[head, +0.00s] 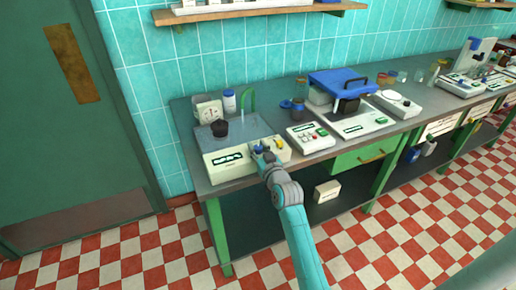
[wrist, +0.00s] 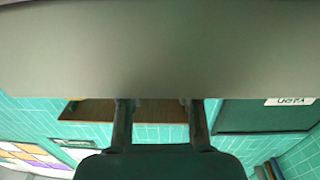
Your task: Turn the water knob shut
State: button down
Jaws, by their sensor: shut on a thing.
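The wash unit (head: 226,163) is a pale box with a dark green label, at the left end of the bench. A green curved tap (head: 248,99) rises behind it. My gripper (head: 262,151) is at the right part of the unit's front, shut on a small blue knob (head: 258,148), which it mostly hides. In the wrist view the two fingers of my gripper (wrist: 158,105) stand apart and run up to a plain grey surface (wrist: 160,50). The knob itself cannot be made out there, nor can its turn angle.
A dark pot (head: 220,128) stands on the unit, with a dial scale (head: 208,110) and a white bottle (head: 229,101) behind. A button box (head: 311,135) and a blue-lidded machine (head: 342,82) stand to the right. A green door (head: 75,110) is at left; the tiled floor in front is open.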

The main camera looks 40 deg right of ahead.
jog(key=shift+n+t+y, duration=0.4)
jog(key=shift+n+y, duration=0.5)
jog(key=shift+y, duration=0.4)
jog(key=shift+n+y, duration=0.9)
jog(key=shift+y, duration=0.5)
jog(key=shift+n+y, duration=0.9)
jog(key=shift+y, duration=0.6)
jog(key=shift+n+y, duration=0.4)
jog(key=shift+y, duration=0.2)
jog(key=c, duration=0.8)
grip_release()
jog(key=shift+o, duration=0.2)
